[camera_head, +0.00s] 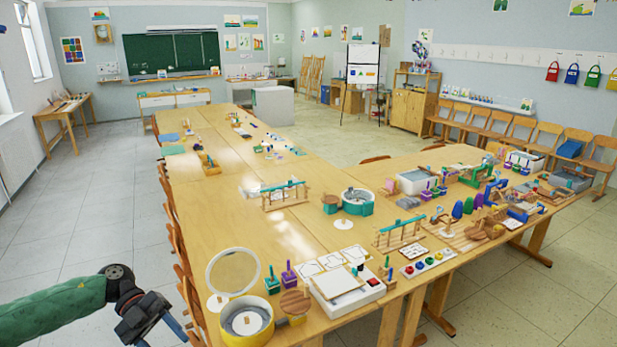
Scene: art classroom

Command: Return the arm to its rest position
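My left arm (55,312) comes in from the lower left in a green sleeve, with a dark wrist joint. My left gripper (164,337) points down over the floor, to the left of the long wooden table (215,220) and near its chairs. Its two blue-grey fingers stand apart with nothing seen between them, and the picture's bottom edge cuts off part of them. My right arm and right gripper are not in view.
A yellow drum-like container (246,322), a round mirror-like disc (233,272) and a white tray set (345,290) stand at the table's near end. Wooden chairs (186,292) line its left side. The tiled floor (90,215) at left is clear.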

